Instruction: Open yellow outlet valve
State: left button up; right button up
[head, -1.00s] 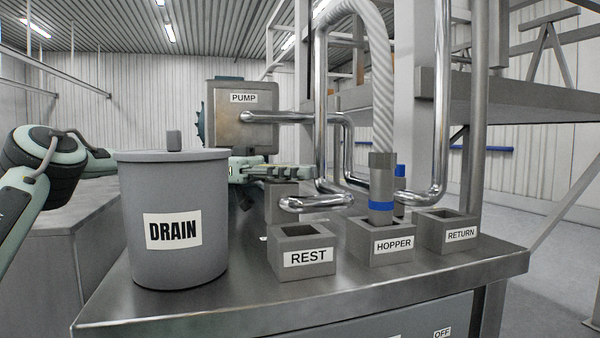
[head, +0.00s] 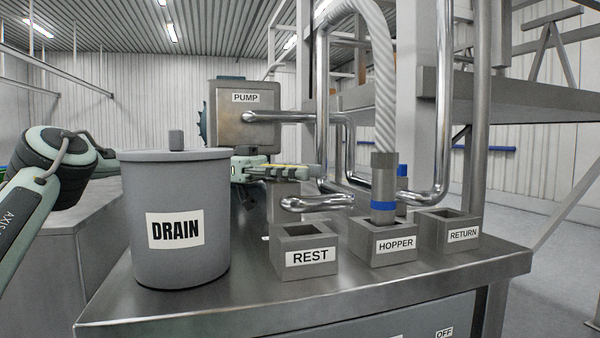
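My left gripper (head: 312,173) reaches in from behind the DRAIN drum (head: 178,265) and points right, seen side-on. It is beside the pipework under the pump box (head: 245,132), above the bent outlet pipe (head: 315,203). A thin yellowish strip shows along the gripper; I cannot tell whether it is the yellow outlet valve or part of the gripper. No valve handle is clearly visible. I cannot tell whether the fingers are open or touch anything. My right gripper is out of view.
On the steel table (head: 250,300) stand the REST holder (head: 305,240), the HOPPER holder (head: 380,262) with a blue-banded hose end (head: 383,185) in it, and the RETURN holder (head: 440,250). The tall drum blocks the view of my forearm.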

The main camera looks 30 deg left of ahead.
pick_arm(q)
jog(key=a, duration=0.6)
jog(key=shift+s+a, duration=0.1)
jog(key=shift+s, duration=0.05)
jog(key=shift+s+a, duration=0.1)
jog(key=shift+a, duration=0.55)
jog(key=shift+o, duration=0.5)
